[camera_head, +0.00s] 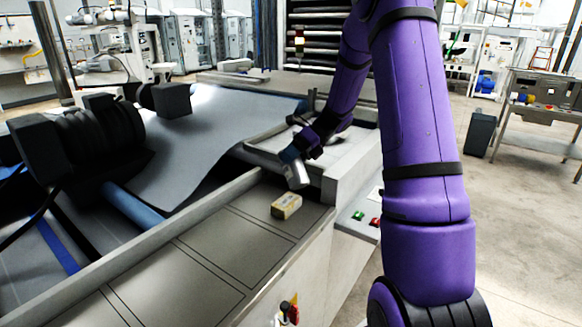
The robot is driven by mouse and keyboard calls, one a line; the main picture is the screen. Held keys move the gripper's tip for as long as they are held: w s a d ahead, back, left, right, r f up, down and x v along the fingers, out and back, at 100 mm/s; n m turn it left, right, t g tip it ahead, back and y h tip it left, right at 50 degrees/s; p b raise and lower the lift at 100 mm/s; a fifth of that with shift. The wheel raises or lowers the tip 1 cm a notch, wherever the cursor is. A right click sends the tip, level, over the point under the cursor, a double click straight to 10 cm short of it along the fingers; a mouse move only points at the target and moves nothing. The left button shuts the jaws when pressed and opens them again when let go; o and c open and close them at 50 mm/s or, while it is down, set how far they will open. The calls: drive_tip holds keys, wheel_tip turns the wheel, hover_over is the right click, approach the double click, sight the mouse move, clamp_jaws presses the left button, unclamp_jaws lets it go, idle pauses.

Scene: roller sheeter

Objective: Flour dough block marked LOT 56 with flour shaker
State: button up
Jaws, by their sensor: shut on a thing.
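A small pale yellowish block (286,206) lies on the grey panelled surface in the middle of the picture. It has a light top and a dark mark on its side, too small to read. My gripper (300,150), at the end of my purple arm, is shut on the flour shaker (296,172), a silvery cylinder with a bluish upper part. The shaker is tilted, its lower end pointing down towards the block. It appears just above and behind the block, apart from it. The gripper's fingers are small and partly hidden by the shaker and wrist.
The grey panelled surface (195,262) is otherwise clear, with a raised rail along its left. A grey sheet (205,130) and dark roller parts (95,135) lie beyond it. Green and red buttons (366,218) sit at the right. A steel table (545,110) stands far right.

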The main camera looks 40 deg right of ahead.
drive_tip(key=shift+s+r+n+t, duration=0.3)
drive_tip(key=shift+r+n+t, duration=0.2)
drive_tip(key=shift+r+t, duration=0.1)
drive_tip(key=shift+s+r+n+t, duration=0.25)
drive_tip(key=shift+r+n+t, duration=0.25)
drive_tip(key=shift+r+t, duration=0.1)
drive_tip(key=r+n+t, duration=0.1)
drive_tip(key=t, duration=0.1)
drive_tip(key=s+r+n+t, duration=0.1)
drive_tip(key=r+n, duration=0.1)
drive_tip(key=shift+a+r+t, duration=0.1)
drive_tip(key=shift+t, duration=0.3)
